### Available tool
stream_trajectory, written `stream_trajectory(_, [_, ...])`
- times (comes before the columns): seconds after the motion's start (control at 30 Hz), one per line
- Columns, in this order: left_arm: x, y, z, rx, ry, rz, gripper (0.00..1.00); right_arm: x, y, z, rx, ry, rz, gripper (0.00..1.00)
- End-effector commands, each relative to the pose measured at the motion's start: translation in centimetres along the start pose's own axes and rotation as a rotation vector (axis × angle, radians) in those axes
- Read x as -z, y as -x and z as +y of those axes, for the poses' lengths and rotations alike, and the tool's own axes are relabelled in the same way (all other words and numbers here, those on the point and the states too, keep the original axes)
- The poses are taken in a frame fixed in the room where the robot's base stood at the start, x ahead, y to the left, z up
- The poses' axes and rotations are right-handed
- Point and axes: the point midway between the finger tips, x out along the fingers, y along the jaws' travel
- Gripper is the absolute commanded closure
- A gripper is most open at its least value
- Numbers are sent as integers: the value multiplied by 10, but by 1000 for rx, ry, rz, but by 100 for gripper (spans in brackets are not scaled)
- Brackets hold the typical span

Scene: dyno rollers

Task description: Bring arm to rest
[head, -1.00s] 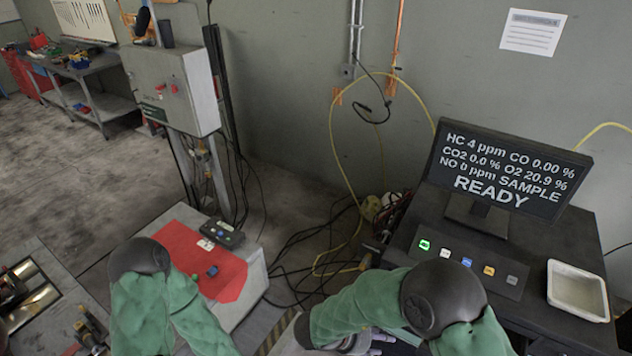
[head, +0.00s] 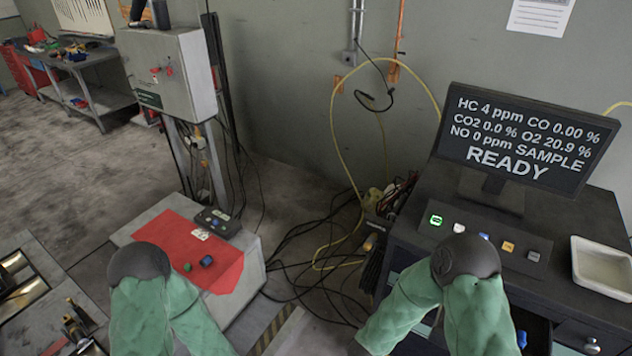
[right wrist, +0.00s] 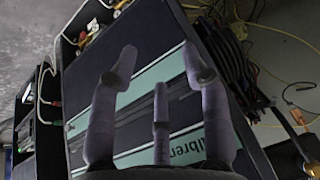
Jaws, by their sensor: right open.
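My right arm (head: 462,285), green-sleeved with a dark rounded joint, is bent in front of the dark cabinet at the lower right of the head view. Its gripper is below the frame there. In the right wrist view my right gripper (right wrist: 160,72) is open, with fingers spread and nothing between them. It points at a dark panel with a teal stripe (right wrist: 135,92); I cannot tell whether it touches. My left arm (head: 150,290) is bent at the lower left of the head view, and its gripper is out of view.
The dark cabinet (head: 585,225) carries a monitor reading READY (head: 525,140), a row of buttons and a white tray (head: 603,265). A pale box with a red top (head: 165,240) stands near my left arm. Cables (head: 310,255) lie on the floor between.

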Motion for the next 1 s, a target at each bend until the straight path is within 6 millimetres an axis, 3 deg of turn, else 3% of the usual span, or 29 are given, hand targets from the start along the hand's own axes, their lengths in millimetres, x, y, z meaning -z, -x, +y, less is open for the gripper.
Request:
stream_trajectory(0.03, [1,-20,-7,0,0,0,60,-24,-24,7,30,29,-61,53])
stream_trajectory(0.2, [2,-54,-19,0,0,0,60,-95,-58,21,152,139,-268,53])
stream_trajectory(0.3, [3,-70,-25,0,0,0,60,-134,-67,32,212,197,-385,53])
stream_trajectory(0.43, [3,-85,-30,0,0,0,60,-172,-70,44,271,256,-501,53])
stream_trajectory(0.63, [4,-92,-33,0,0,0,60,-195,-67,53,310,300,-577,53])
stream_trajectory(0.8, [4,-91,-32,0,0,1,60,-196,-65,53,313,304,-580,53])
stream_trajectory(0.87, [4,-91,-32,0,0,1,60,-196,-65,53,313,304,-580,61])
stream_trajectory(1.0, [4,-91,-32,0,0,1,60,-196,-65,53,313,303,-579,61])
